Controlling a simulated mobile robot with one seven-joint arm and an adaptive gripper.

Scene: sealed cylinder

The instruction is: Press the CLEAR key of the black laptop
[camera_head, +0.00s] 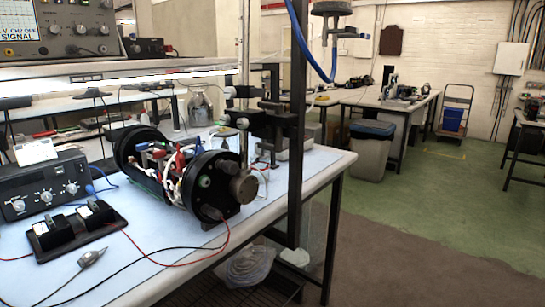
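I see no black laptop and no CLEAR key in the head camera view. My gripper does not show in it either. The black cylinder (213,188) lies on its side on the blue-topped bench (300,178), with wires and coloured parts showing between its black ends.
A black instrument with knobs (43,188) and a black twin holder (75,228) stand at the bench's left. A probe (91,257) and loose cables lie in front. A post (297,120) rises by the bench. A grey bin (370,150) stands behind; floor at right is clear.

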